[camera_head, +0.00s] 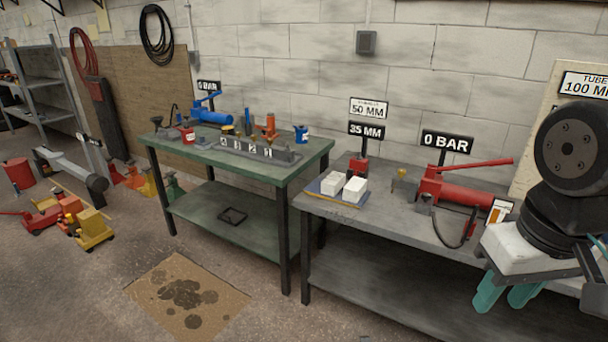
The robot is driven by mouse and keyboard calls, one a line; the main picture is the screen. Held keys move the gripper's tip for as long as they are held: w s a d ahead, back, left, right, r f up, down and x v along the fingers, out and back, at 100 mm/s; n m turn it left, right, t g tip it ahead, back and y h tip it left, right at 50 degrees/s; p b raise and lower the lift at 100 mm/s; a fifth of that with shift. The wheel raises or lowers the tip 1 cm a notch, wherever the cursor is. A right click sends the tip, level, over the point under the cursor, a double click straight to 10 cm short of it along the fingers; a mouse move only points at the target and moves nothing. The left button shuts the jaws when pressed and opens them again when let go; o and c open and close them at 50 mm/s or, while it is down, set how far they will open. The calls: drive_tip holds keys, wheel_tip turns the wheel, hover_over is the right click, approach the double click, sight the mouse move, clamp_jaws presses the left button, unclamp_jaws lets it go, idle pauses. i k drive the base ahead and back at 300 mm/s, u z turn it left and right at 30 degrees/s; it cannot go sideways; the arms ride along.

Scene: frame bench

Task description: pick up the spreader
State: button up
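No tool in view carries a readable spreader label, so I cannot be sure which one is the spreader. A small red tool (358,168) stands upright at the back of the grey bench (400,225), below the 35 MM sign (366,130); it may be the spreader. Its lower part is partly hidden by white blocks (354,189). My gripper (500,307) hangs at the lower right, in front of the grey bench and well apart from the red tool. Its two teal fingers are spread, with nothing seen between them.
A red hand pump (465,193) with a black hose and 0 BAR sign (447,142) lies right of the red tool. The green bench (205,155) at left holds a blue pump (210,116) and several small tools. Cardboard (225,300) lies on the floor.

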sight(357, 162)
drive_tip(key=u, duration=0.55)
drive_tip(key=i, duration=0.6)
drive_tip(key=u, duration=0.5)
drive_tip(key=i, duration=1.7)
drive_tip(key=z, duration=1.4)
drive_tip(key=i, duration=0.75)
drive_tip(key=z, duration=0.75)
